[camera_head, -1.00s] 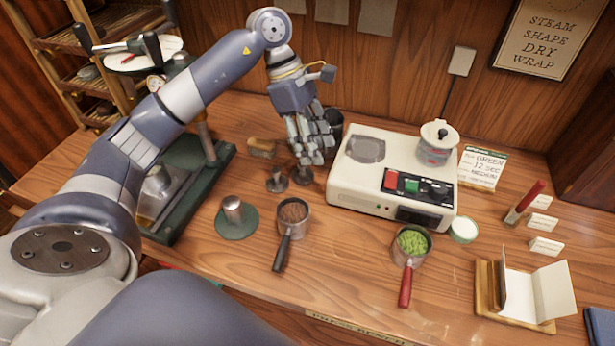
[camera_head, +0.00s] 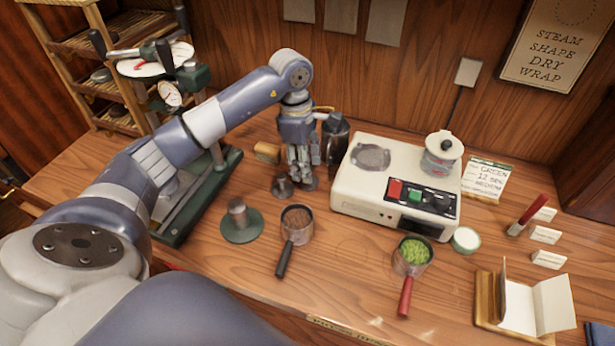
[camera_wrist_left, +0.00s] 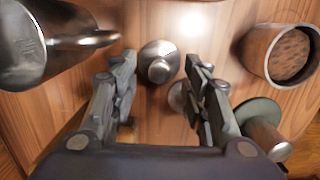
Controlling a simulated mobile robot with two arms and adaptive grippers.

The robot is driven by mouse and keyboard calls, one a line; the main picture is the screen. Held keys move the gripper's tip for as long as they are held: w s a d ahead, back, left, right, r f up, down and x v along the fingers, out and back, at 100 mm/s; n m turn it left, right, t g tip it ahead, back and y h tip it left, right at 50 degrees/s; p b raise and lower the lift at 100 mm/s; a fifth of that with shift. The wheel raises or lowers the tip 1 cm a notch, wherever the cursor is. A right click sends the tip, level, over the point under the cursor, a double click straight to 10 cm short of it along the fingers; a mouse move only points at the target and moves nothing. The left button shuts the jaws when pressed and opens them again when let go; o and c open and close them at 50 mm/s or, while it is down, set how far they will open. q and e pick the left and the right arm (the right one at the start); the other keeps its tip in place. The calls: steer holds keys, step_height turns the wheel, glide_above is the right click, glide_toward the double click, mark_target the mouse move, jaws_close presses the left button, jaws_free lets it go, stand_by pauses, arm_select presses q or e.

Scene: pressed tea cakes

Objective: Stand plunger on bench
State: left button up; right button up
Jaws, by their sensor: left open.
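Two small metal plunger-like pieces with round bases stand upright on the bench; I cannot tell which is the task's plunger. One (camera_head: 283,187) is just left of my left gripper (camera_head: 302,178) in the head view. The other (camera_wrist_left: 160,62) shows between the spread fingers of my left gripper (camera_wrist_left: 165,90) in the left wrist view, apart from both. The first is partly hidden behind the right finger there (camera_wrist_left: 177,97). My left gripper points down, open and empty, low over the bench (camera_head: 345,285). My right gripper is not in view.
A dark metal pitcher (camera_head: 338,140) and a white machine (camera_head: 350,190) stand close right of the gripper. A brown-filled cup (camera_head: 297,222) and a green disc with a metal cylinder (camera_head: 238,222) are in front. A green press (camera_head: 185,215) stands left. The front bench is partly clear.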

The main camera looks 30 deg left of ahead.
mark_target(301, 185)
arm_select(q)
steer(key=shift+d+f, duration=0.15)
steer(key=shift+f, duration=1)
jaws_close()
